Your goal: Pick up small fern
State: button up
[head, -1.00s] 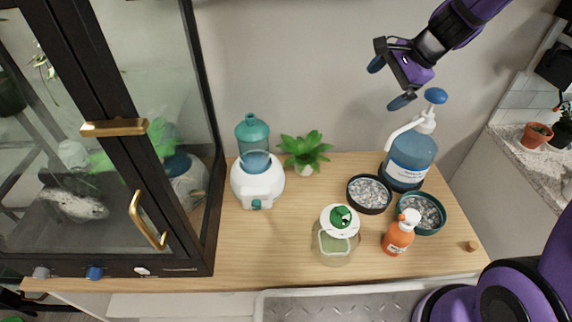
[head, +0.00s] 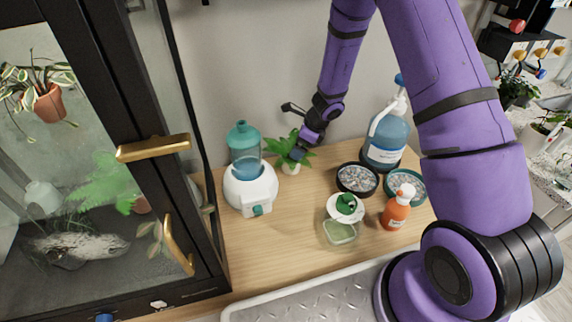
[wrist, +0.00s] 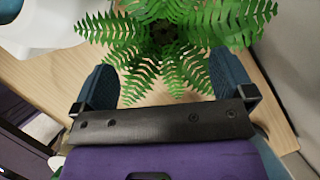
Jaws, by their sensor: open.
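The small fern (head: 278,147) is a bright green plant in a small white pot (head: 290,168), standing on the wooden counter near the wall. In the wrist view its fronds (wrist: 175,40) spread across the top middle, and its pot is hidden. My gripper (head: 299,152) is beside and over the fern's right side in the head view, partly covering its leaves. In the wrist view my open gripper (wrist: 165,80) has a blue finger on each side of the nearer fronds. Nothing is clamped between the fingers. I cannot tell whether they touch the leaves.
A white humidifier (head: 250,187) with a teal tank stands close left of the fern. To the right are a blue pump bottle (head: 383,142), a black pebble dish (head: 342,189), a teal dish (head: 421,190) and an orange spray bottle (head: 395,212). A glass cabinet (head: 150,150) stands left.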

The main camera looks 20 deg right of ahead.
aim_at(289, 158)
jog(key=x, duration=0.4)
jog(key=shift+f, duration=0.1)
jog(key=shift+w+x, duration=0.15)
jog(key=shift+x, duration=1.25)
jog(key=shift+w+x, duration=0.15)
jog(key=shift+x, duration=1.2)
jog(key=shift+c, duration=0.5)
jog(key=c, duration=0.8)
jog(key=shift+c, duration=0.2)
